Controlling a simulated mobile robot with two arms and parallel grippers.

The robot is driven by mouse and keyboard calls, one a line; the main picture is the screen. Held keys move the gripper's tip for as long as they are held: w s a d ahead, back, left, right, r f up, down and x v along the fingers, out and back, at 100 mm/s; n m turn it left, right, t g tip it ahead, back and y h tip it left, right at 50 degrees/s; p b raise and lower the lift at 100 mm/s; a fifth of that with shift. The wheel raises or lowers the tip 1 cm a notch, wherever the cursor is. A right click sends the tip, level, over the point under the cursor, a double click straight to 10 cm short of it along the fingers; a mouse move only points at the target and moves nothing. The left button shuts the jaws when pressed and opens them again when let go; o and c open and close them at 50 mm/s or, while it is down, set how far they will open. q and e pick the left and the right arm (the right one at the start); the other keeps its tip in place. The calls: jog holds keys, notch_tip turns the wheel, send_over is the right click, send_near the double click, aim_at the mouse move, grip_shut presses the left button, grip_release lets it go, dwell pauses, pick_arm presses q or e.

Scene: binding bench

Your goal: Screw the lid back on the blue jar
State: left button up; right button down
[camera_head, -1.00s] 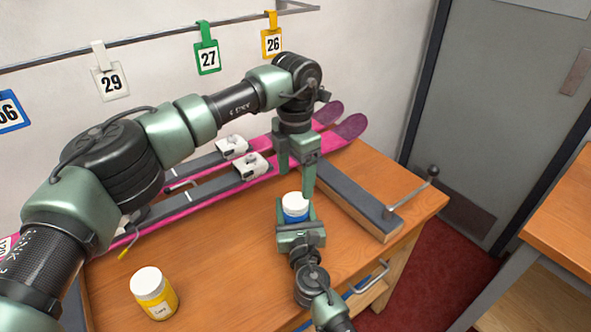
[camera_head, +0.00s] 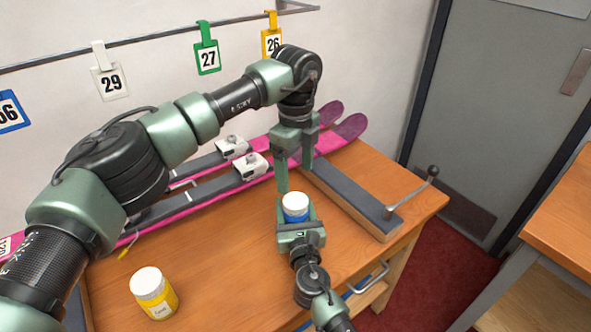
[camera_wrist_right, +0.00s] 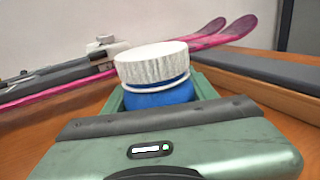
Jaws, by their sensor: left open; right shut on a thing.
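The blue jar (camera_head: 296,216) stands upright on the bench, with the white ribbed lid (camera_head: 295,200) on its top. In the right wrist view the lid (camera_wrist_right: 151,62) sits above a white neck ring and the blue body (camera_wrist_right: 160,97); I cannot tell how tightly it is screwed. My right gripper (camera_head: 299,225) is shut around the jar's body, from the front. My left gripper (camera_head: 294,180) points down with its fingers apart, just above and behind the lid, and holds nothing.
A yellow jar with a white lid (camera_head: 153,293) stands at the front left. Pink skis (camera_head: 215,190) with white bindings lie along the back. A grey-topped wooden bar (camera_head: 350,198) with a crank handle (camera_head: 427,180) is right of the blue jar. The wooden bench (camera_head: 225,270) is clear at front centre.

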aim_at(295, 200)
pick_arm(q)
jog(key=shift+n, duration=0.3)
notch_tip(295, 200, down, 8)
jog(key=shift+f, duration=0.1)
dwell(0.6)
jog(key=c, duration=1.5)
